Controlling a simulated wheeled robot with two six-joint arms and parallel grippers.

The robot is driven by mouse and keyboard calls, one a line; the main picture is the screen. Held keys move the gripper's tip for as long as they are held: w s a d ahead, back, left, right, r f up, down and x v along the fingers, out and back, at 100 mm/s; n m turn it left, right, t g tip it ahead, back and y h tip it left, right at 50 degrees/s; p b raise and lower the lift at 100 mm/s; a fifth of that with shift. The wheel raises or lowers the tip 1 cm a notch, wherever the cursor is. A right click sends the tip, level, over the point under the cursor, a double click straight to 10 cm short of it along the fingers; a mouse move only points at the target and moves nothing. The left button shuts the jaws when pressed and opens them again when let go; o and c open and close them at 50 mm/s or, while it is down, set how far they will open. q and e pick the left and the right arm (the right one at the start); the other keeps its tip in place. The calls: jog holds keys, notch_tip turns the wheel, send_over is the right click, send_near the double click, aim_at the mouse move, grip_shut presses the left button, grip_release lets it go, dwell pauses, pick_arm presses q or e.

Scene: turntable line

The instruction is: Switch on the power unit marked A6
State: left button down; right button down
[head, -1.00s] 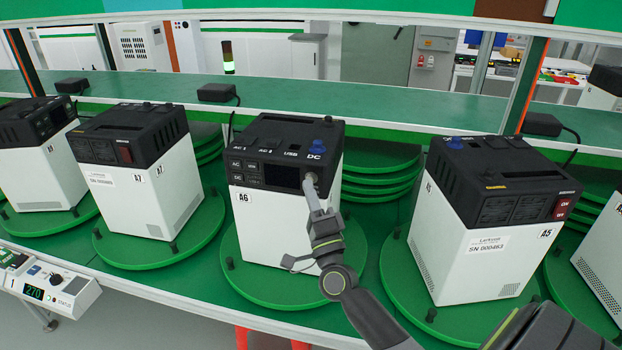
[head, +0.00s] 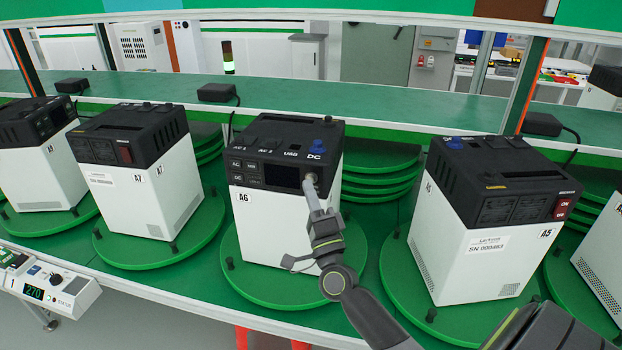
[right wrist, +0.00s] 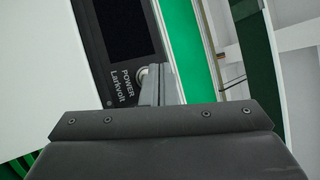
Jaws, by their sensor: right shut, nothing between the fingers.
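The power unit marked A6 (head: 270,220) stands upright on a green turntable (head: 250,287), a white box with a black top and front panel. Its panel carries small AC and DC buttons and a dark display (head: 281,177). My right gripper (head: 311,183) is shut and empty, its fingertips at the right end of the panel. In the right wrist view the fingertips (right wrist: 155,80) are at a round metal button (right wrist: 142,73) beside the word POWER. They hide part of it, and I cannot tell whether it is pressed in. My left gripper is not in view.
Unit A7 (head: 140,195) stands to the left and unit A5 (head: 470,240), with a red switch (head: 563,207), to the right, each on a turntable. A small control box (head: 50,283) reading 270 is at the front left edge. Black adapters stand on the ledge behind.

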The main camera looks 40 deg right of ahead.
jog(key=shift+w+d, duration=0.15)
jog(key=shift+w+d, duration=0.15)
jog(key=shift+d, duration=0.05)
jog(key=shift+w+d, duration=0.2)
dwell(1.0)
jog(key=shift+s+a, duration=0.5)
jog(key=shift+a, duration=0.05)
dwell(0.3)
jog(key=shift+s+a, duration=1.65)
jog(key=shift+a, duration=0.25)
